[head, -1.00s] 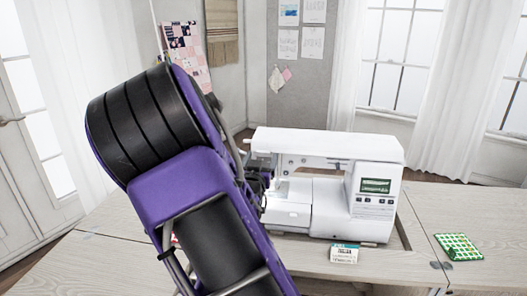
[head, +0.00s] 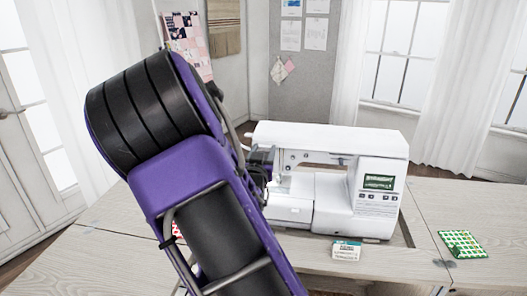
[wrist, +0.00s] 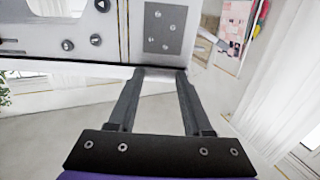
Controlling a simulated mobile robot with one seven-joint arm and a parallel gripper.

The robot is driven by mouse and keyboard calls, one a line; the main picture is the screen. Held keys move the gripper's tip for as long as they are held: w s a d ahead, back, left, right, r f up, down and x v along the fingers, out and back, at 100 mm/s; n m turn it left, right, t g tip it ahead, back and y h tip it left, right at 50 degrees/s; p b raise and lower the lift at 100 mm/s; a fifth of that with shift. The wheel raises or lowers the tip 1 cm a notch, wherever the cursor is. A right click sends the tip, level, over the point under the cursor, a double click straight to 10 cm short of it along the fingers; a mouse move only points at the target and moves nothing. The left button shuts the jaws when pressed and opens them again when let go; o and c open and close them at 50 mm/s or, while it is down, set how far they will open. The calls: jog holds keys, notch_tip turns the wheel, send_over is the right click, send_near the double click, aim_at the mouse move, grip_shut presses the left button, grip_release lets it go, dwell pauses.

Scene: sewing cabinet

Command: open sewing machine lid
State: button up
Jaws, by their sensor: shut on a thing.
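The white sewing machine (head: 365,205) stands in the recess of the cabinet top, right of my arm in the head view. Its lid (head: 330,136) is the long white top cover, which looks down and level. In the wrist view the machine's side panel (wrist: 95,45) fills the upper left. My gripper (wrist: 159,72) has its two fingertips at the lid's edge and is shut on it, with the fingers a little apart. The exact contact is hard to see. In the head view my arm hides part of the machine's left end.
A small white and teal box (head: 346,251) stands in front of the machine. A green patterned packet (head: 463,244) lies at the right on the wooden cabinet top (head: 460,205). The right side of the top is mostly clear.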

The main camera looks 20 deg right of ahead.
grip_shut()
dwell(0.9)
